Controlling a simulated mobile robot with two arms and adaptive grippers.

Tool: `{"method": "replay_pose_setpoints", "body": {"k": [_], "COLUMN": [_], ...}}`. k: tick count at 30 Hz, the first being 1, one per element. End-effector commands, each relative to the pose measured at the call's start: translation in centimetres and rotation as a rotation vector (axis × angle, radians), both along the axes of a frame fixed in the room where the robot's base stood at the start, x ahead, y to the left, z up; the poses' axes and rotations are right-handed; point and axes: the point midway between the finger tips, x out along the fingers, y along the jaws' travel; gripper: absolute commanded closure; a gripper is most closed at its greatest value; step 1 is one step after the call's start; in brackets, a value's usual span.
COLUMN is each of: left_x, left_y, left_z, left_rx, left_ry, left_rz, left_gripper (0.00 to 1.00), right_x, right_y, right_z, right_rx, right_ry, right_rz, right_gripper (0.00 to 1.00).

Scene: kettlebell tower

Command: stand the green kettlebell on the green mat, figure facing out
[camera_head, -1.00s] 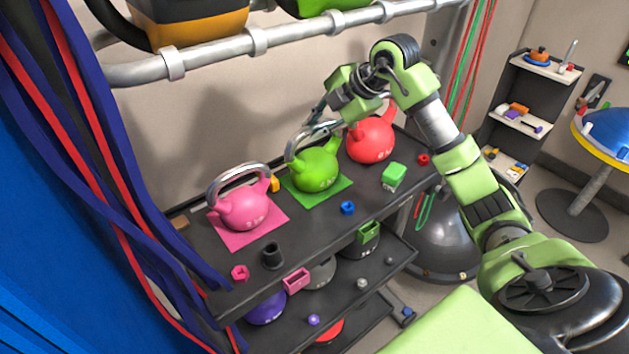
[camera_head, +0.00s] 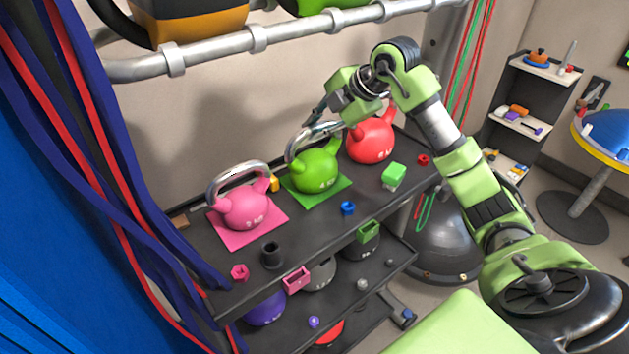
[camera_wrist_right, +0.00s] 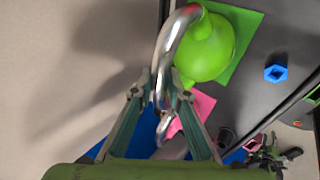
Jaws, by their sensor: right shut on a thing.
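The green kettlebell (camera_head: 315,176) stands upright on the green mat (camera_head: 338,192), in the middle of the dark shelf top. White figures show low on its front, turned towards the shelf's front edge. In the right wrist view the kettlebell (camera_wrist_right: 209,52) rests over the mat (camera_wrist_right: 243,24). My right gripper (camera_head: 322,112) is at the kettlebell's silver handle, coming from above and behind. In the right wrist view its fingers (camera_wrist_right: 158,88) are closed around the handle. My left gripper is out of view.
A pink kettlebell (camera_head: 245,208) on a pink mat (camera_head: 262,232) stands to the left, and a red kettlebell (camera_head: 371,143) to the right. A green block (camera_head: 393,175), a blue nut (camera_head: 347,208) and a black cup (camera_head: 272,254) lie nearer the front edge. A metal rail (camera_head: 210,52) runs above.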

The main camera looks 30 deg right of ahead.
Motion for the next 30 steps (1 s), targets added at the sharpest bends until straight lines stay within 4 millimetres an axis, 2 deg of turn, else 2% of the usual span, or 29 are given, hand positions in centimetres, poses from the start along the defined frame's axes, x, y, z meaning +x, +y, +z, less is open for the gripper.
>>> {"method": "replay_pose_setpoints", "body": {"k": [1, 2, 4, 5, 6, 10, 11, 13, 20, 21, 22, 23, 30], "left_x": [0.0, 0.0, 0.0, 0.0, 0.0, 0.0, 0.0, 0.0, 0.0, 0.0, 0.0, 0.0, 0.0], "left_y": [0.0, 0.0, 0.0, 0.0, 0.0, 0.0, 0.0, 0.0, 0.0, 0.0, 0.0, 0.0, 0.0], "left_z": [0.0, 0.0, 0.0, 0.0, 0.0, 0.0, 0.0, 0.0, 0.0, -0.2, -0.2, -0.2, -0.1], "left_rx": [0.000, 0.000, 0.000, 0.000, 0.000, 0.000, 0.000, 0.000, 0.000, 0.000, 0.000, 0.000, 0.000], "left_ry": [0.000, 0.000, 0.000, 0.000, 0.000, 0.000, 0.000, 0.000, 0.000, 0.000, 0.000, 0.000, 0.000], "left_rz": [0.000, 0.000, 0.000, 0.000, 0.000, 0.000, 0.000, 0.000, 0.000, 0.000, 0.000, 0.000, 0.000], "left_gripper": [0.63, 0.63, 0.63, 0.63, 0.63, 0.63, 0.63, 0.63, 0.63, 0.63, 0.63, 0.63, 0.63], "right_x": [0.0, 0.0, 0.0, 0.0, 0.0, 0.1, 0.1, 0.1, 0.1, -0.4, -0.4, -0.4, -0.3], "right_y": [0.1, 0.1, 0.1, 0.1, 0.1, 0.1, 0.1, 0.1, 0.1, 0.2, 0.2, 0.2, 0.1], "right_z": [0.2, 0.2, 0.2, 0.2, 0.2, 0.2, 0.1, 0.1, 0.1, -1.4, -1.4, -1.4, -0.9], "right_rx": [0.004, 0.004, 0.004, 0.004, 0.004, 0.004, 0.004, 0.004, 0.004, 0.000, 0.000, -0.001, -0.001], "right_ry": [-0.005, -0.005, -0.005, -0.005, -0.004, -0.003, -0.003, -0.003, -0.003, 0.033, 0.033, 0.033, 0.023], "right_rz": [0.002, 0.002, 0.002, 0.002, 0.002, 0.001, 0.001, 0.001, 0.001, 0.003, 0.003, 0.004, 0.004], "right_gripper": [1.00, 0.93, 0.93, 0.82, 0.79, 0.79, 0.77, 0.60, 0.60, 0.62, 0.70, 0.74, 0.74]}}
